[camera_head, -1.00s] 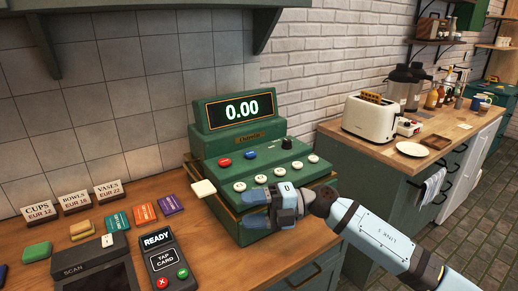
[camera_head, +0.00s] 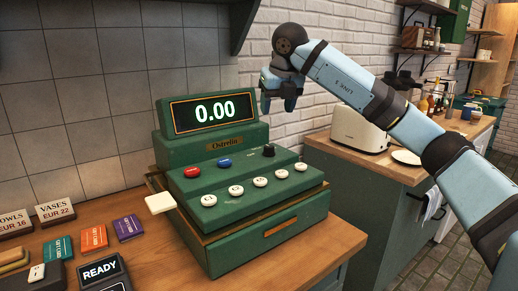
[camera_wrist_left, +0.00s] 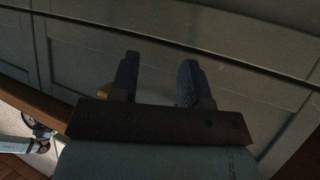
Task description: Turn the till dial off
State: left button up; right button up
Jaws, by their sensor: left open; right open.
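The green till (camera_head: 245,200) stands on the wooden counter, its display (camera_head: 215,112) lit and reading 0.00. In the left wrist view my left gripper (camera_wrist_left: 157,85) is open and empty in front of grey-green cabinet fronts. The left gripper does not show in the head view.
A card reader (camera_head: 103,272) reading READY, coloured cards (camera_head: 93,238) and price signs (camera_head: 55,211) stand left of the till. A white toaster (camera_head: 359,130) and a plate (camera_head: 406,157) are on the side counter. Bare counter lies in front of the till.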

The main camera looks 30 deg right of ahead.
aim_at(269, 146)
pick_arm(q)
jog(key=shift+d+f+b, duration=0.1)
jog(key=shift+f+b, duration=0.05)
jog(key=shift+b, duration=0.75)
pick_arm(e)
jog(key=x, duration=1.3)
jog(key=shift+a+f, duration=0.1)
jog(key=shift+f, duration=0.15)
jog(key=shift+c, duration=0.5)
jog(key=c, duration=0.8)
